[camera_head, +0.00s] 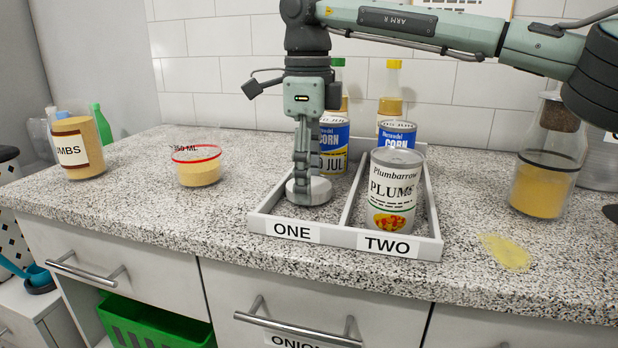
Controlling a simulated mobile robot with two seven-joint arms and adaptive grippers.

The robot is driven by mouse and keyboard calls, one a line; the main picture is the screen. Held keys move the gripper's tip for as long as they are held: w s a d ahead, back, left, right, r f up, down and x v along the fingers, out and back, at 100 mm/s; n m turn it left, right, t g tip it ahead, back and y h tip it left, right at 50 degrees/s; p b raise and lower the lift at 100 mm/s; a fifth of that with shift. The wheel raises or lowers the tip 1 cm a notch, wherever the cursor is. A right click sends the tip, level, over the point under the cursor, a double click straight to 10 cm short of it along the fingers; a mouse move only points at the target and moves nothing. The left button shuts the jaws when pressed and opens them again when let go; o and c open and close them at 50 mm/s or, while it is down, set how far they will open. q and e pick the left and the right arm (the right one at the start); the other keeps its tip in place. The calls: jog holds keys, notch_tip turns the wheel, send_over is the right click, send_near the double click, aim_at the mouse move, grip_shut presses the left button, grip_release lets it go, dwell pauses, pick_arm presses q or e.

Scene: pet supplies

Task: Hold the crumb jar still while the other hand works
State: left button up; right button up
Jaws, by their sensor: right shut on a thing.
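The crumb jar (92,150), a clear jar of tan crumbs with a label ending in "MBS", stands at the left of the speckled counter, with no gripper near it. My right gripper (302,182) points down into compartment ONE of the white divided tray (345,237). It is shut on a low, round, grey-white thing (318,190) at the front of that compartment. The fingers partly hide this thing, and I cannot tell whether it rests on the tray floor. My left gripper is not in view.
A Plums can (396,190) stands in compartment TWO, with corn cans (334,140) behind. A red-rimmed tub (197,170) is left of the tray. A corked glass jar (543,180) and a yellow spill (505,251) are right. Counter between crumb jar and tub is clear.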

jog(key=shift+f, duration=0.1)
jog(key=shift+f, duration=0.1)
jog(key=o, duration=1.3)
